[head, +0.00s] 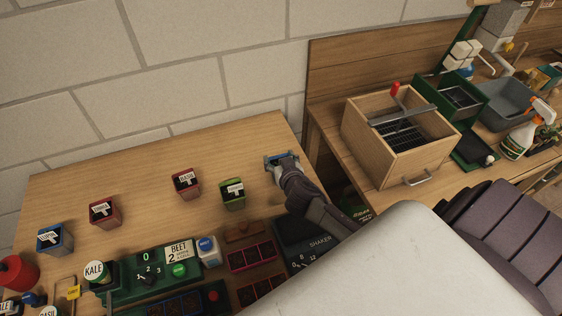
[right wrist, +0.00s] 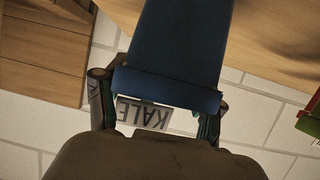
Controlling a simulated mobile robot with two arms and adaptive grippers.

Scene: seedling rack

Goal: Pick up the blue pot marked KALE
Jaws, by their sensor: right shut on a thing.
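My right gripper (head: 284,161) is shut on the blue pot marked KALE (head: 273,156), at the back right of the near table (head: 130,165). In the right wrist view the blue pot (right wrist: 178,45) sits between the two fingers of my right gripper (right wrist: 158,100), and its white KALE tag (right wrist: 143,115) shows at the rim, upside down in the picture. In the head view the hand partly hides the pot. I cannot tell how high the pot is above the table. My left gripper is not in view.
Another blue pot (head: 55,238), red pots (head: 105,213) and a green pot (head: 232,194) stand on the near table. A green dispenser panel (head: 130,284) and a dark shaker unit (head: 305,236) stand at the front. A wooden box (head: 400,160) stands on the right bench.

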